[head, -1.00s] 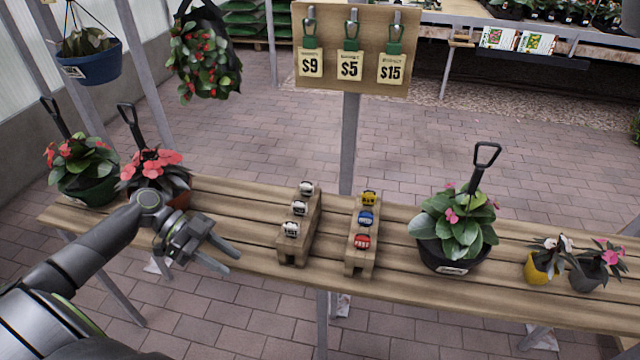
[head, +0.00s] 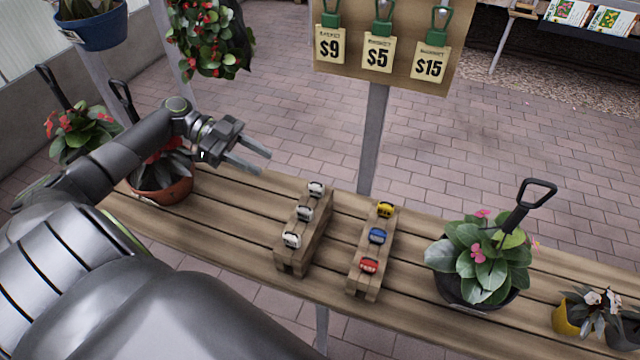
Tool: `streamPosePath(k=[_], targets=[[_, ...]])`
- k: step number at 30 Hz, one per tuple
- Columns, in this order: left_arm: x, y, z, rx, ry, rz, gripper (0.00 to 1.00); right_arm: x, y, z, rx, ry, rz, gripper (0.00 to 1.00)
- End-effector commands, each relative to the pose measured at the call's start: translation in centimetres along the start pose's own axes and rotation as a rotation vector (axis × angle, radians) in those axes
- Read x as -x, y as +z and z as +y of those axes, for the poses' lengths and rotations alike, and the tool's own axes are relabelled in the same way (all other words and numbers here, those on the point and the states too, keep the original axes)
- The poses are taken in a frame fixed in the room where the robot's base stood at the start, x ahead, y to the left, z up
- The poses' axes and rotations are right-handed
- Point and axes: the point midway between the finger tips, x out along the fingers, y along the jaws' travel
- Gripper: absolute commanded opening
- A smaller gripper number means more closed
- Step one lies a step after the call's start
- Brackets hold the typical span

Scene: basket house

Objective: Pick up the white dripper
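Three small white pieces with dark markings sit in a row on the left stepped wooden stand (head: 318,240): a top one (head: 316,188), a middle one (head: 304,214) and a front one (head: 291,240). They look like the white drippers; I cannot tell them apart by kind. My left gripper (head: 263,163) is open and empty, above the back edge of the wooden table, left of and behind the stand, apart from the pieces. My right gripper is not in view.
A second stand (head: 357,283) holds a yellow (head: 385,209), a blue (head: 377,236) and a red piece (head: 369,265). A potted plant (head: 480,260) stands right, another (head: 165,185) behind my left arm. A price board (head: 388,50) rises behind. Bare planks (head: 240,225) lie left of the stands.

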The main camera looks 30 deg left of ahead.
Motion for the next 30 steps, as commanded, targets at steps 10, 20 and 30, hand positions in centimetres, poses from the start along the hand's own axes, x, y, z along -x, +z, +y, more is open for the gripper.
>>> streamPosePath(k=[10,20,30], targets=[[-7.1,-0.3,0.0,-0.003,0.001,0.006,0.38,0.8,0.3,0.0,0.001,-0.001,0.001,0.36],[-10.9,-0.2,-0.1,-0.001,-0.001,0.001,0.38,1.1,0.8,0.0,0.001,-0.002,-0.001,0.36],[-14.0,-1.0,-0.9,-0.002,0.0,0.004,0.38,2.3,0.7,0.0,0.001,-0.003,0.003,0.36]])
